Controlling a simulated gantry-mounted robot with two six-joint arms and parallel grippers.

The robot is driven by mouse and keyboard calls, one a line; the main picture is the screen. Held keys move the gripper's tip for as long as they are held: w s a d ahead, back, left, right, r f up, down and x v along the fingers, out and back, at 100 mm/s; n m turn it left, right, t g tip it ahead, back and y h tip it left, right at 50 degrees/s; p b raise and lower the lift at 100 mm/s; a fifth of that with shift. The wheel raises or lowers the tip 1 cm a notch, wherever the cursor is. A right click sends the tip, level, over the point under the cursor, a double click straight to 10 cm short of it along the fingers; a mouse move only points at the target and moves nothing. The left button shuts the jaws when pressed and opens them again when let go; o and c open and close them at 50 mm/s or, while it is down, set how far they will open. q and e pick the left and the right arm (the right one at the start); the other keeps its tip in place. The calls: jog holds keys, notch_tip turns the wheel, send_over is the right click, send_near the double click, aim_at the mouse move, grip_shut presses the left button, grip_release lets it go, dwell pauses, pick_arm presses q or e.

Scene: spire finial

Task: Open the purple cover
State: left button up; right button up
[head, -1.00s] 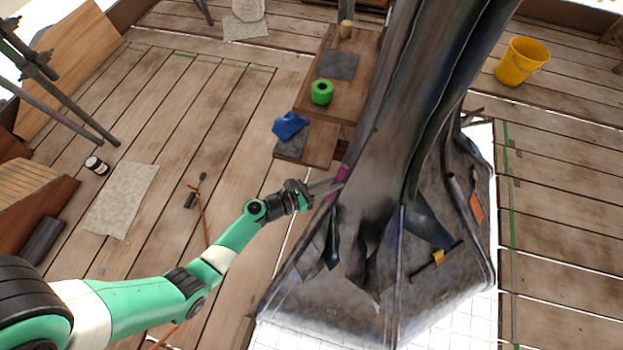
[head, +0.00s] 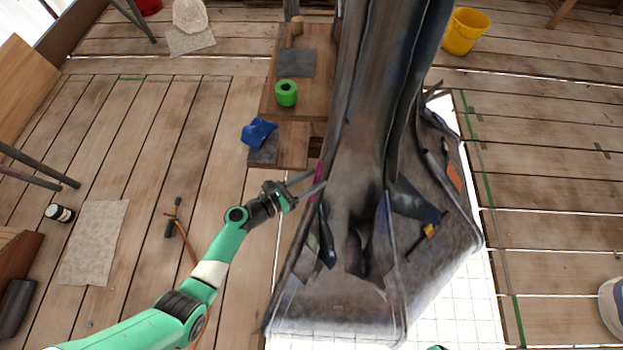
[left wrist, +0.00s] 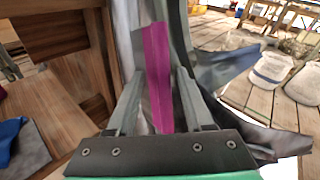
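The purple cover (head: 319,171) is a narrow strip on the left edge of the tall dark spire, mostly hidden by my gripper in the head view. In the left wrist view the purple strip (left wrist: 158,70) runs upright between my fingers. My left gripper (head: 318,179) is open at the strip, one finger on each side; it also shows in the left wrist view (left wrist: 160,80). I see gaps beside the strip, but cannot tell whether either finger touches it.
The dark spire (head: 361,130) stands on a wide sheeted base (head: 340,310). Left of it are a wooden bench (head: 310,60), a green roll (head: 286,93) and a blue cloth (head: 258,132). A yellow bucket (head: 465,31) stands at the back right.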

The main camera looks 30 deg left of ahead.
pick_arm(q)
jog(key=shift+s, duration=0.1)
jog(key=p+v, duration=0.4)
jog(key=v, duration=0.7)
jog(key=shift+s, duration=0.3)
jog(key=shift+p, duration=0.3)
